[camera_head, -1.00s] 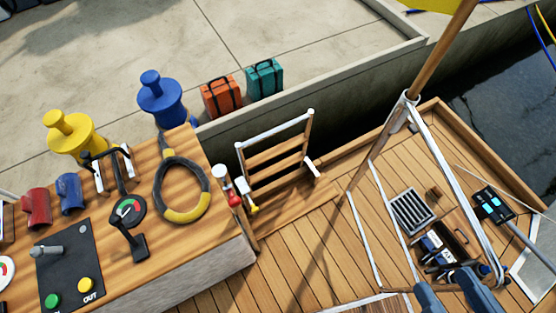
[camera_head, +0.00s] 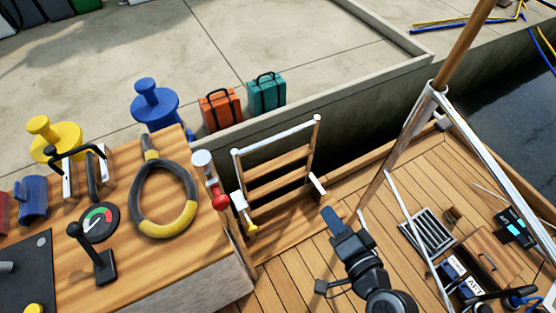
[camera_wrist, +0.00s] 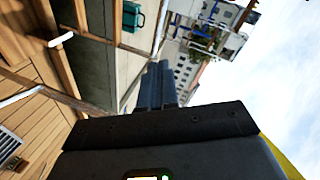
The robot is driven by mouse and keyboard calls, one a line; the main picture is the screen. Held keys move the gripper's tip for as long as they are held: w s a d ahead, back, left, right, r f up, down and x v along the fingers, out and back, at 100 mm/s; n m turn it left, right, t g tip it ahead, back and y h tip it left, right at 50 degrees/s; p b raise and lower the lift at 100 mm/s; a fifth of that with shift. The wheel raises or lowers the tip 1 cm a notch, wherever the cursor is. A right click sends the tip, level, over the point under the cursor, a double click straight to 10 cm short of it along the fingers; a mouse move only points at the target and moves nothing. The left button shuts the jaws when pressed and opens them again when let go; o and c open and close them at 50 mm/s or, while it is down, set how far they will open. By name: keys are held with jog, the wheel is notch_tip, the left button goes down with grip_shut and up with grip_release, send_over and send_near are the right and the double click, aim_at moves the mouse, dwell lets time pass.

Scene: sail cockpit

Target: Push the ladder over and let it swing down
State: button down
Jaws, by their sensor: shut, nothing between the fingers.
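The ladder (camera_head: 278,168), with pale metal rails and wooden rungs, stands upright at the cockpit's edge beside the quay wall. White fittings sit at its foot. In the wrist view the ladder (camera_wrist: 117,22) appears turned sideways at upper left. My gripper (camera_head: 331,216) is to the right of and nearer than the ladder's foot in the head view, apart from it as far as I can tell. Its fingers (camera_wrist: 156,84) are together and empty, with the ladder to their left in the wrist view.
A wooden console (camera_head: 210,250) with a yellow-black ring (camera_head: 163,200) and a red-knobbed lever (camera_head: 220,200) stands left of the ladder. A wooden pole (camera_head: 455,55) and pale rails rise at the right. Orange (camera_head: 221,110) and teal (camera_head: 267,94) suitcases stand on the quay beyond.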

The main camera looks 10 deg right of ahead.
aim_at(264, 145)
jog(key=w+a+f+m+b, duration=0.1)
jog(key=w+a+f+b, duration=0.1)
jog(key=w, duration=0.6)
jog(key=w+a+f+m+y+b, duration=0.1)
jog(key=w+a+f, duration=0.2)
jog(key=w, duration=0.6)
jog(key=w+a+f+m+y+b, duration=0.1)
jog(key=w+a, duration=0.3)
jog(key=w, duration=0.4)
jog(key=shift+w+f+m+b, duration=0.3)
jog(key=shift+f+b, duration=0.35)
jog(key=shift+b, duration=0.2)
